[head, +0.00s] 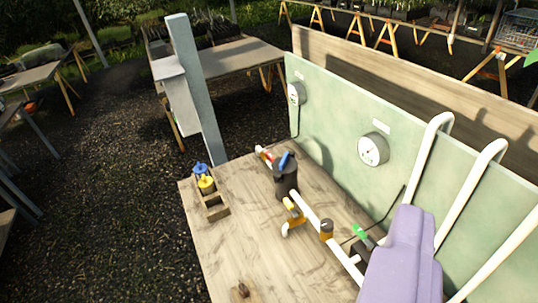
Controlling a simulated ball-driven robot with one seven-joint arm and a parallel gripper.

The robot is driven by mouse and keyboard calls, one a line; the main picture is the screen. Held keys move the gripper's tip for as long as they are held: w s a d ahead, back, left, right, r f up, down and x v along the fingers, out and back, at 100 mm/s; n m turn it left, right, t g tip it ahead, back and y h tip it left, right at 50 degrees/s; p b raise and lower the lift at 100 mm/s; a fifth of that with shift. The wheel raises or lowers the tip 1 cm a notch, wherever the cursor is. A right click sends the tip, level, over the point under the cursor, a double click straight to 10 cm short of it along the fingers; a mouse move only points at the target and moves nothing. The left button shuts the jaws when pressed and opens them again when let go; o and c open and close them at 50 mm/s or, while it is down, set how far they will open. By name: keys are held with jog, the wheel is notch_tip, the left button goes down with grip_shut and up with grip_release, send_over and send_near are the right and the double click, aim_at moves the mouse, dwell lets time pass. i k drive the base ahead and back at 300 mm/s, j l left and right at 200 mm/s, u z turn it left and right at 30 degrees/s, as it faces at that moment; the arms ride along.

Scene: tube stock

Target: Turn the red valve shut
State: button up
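On the wooden table, a white pipe (308,213) runs from the far end toward the lower right, in front of the green panel. A small red part, likely the red valve (266,156), sits at the pipe's far end; its handle position is too small to tell. A black canister with a blue handle (285,162) stands just nearer along the pipe. Nearer still is a yellow-orange fitting (293,211), then a green handle (359,231) at right. The purple body at lower right seems to be mine and hides part of the pipe. No gripper fingertips show.
A wooden caddy (217,212) with blue-topped and yellow-topped items stands at the table's left edge. A grey post (195,90) rises behind. The green panel (335,100) carries round gauges (373,149) and white curved pipes (432,160). The table's front left (250,255) is mostly clear.

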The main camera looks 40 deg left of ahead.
aim_at(270, 156)
jog(key=k+j, duration=0.1)
jog(key=j, duration=1.2)
jog(key=i+j, duration=0.15)
jog(key=j, duration=0.25)
jog(key=i+j, duration=0.15)
jog(key=j, duration=0.2)
jog(key=i+j, duration=0.15)
jog(key=j, duration=0.25)
jog(key=i+j, duration=0.15)
jog(key=j, duration=0.2)
jog(key=i+j, duration=0.15)
jog(key=j, duration=0.25)
jog(key=i+j, duration=0.1)
jog(key=i, duration=1.1)
